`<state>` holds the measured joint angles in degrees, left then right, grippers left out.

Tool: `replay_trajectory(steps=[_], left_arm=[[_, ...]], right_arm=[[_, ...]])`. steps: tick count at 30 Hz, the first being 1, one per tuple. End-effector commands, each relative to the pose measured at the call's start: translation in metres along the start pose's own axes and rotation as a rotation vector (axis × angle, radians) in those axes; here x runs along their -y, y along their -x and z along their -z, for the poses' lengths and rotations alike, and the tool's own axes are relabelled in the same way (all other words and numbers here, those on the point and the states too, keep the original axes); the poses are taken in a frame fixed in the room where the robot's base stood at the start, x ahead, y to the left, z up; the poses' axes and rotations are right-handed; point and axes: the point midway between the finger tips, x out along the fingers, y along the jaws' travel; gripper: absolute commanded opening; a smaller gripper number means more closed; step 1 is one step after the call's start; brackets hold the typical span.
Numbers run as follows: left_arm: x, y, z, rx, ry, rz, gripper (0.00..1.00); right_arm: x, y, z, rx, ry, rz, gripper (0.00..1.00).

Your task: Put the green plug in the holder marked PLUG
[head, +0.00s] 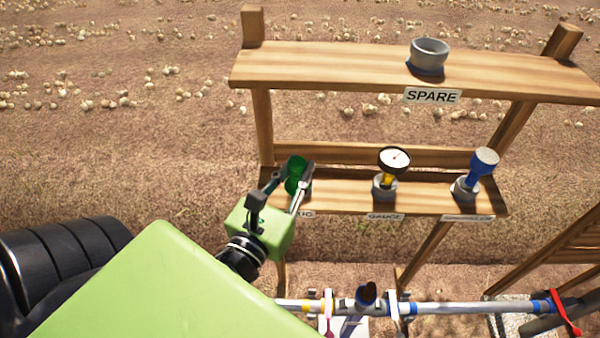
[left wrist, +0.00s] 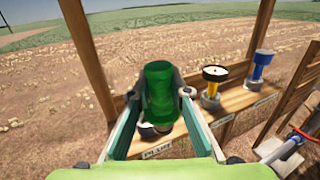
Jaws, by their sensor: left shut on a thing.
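The green plug (head: 297,178) is between the fingers of my left gripper (head: 294,174), at the left end of the lower shelf. In the left wrist view the plug (left wrist: 158,85) stands roughly upright, and my left gripper (left wrist: 160,96) is shut on it. In the head view the gripper hides this holder and part of the label (head: 304,214). My right gripper does not show.
A gauge (head: 394,162) and a blue-handled part (head: 478,172) stand in their holders to the right on the lower shelf. The upper shelf (head: 320,70) has an empty grey SPARE holder (head: 429,55). A pipe (head: 450,308) runs below.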

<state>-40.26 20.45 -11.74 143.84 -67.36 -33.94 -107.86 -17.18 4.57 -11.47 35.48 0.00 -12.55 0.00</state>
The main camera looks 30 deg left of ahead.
Motion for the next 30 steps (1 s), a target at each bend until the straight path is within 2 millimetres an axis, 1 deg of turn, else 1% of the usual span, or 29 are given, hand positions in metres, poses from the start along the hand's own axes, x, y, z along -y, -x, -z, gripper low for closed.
replay_trajectory(steps=[1, 4, 11, 14, 16, 19, 21, 24, 28, 30], left_arm=[[-0.003, -0.007, 0.008, 0.007, -0.004, 0.001, 0.0], [-0.009, -0.022, 0.018, 0.009, -0.004, 0.003, 0.0], [-0.022, -0.055, 0.034, 0.009, -0.005, 0.002, 0.0], [-0.033, -0.078, 0.041, 0.005, -0.007, -0.001, 0.0], [-0.038, -0.088, 0.053, -0.003, -0.002, -0.006, 0.0], [-0.044, -0.102, 0.07, -0.002, -0.001, -0.005, 0.0], [-0.046, -0.108, 0.08, -0.001, -0.001, -0.002, 0.0], [-0.049, -0.115, 0.087, 0.001, -0.002, -0.002, 0.0], [-0.051, -0.12, 0.094, 0.0, -0.001, -0.001, 0.0], [-0.052, -0.123, 0.103, -0.002, 0.002, -0.002, 0.0]], right_arm=[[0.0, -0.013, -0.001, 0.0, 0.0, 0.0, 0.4], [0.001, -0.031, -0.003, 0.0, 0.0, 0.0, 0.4], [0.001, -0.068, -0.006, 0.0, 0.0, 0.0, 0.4], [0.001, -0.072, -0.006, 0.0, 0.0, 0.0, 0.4], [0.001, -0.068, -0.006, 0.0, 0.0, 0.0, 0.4], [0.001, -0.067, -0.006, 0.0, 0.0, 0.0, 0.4], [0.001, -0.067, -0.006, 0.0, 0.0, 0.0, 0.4], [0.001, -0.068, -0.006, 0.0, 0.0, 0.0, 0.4], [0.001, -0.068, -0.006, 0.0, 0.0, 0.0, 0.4], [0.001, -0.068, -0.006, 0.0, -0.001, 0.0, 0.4]])
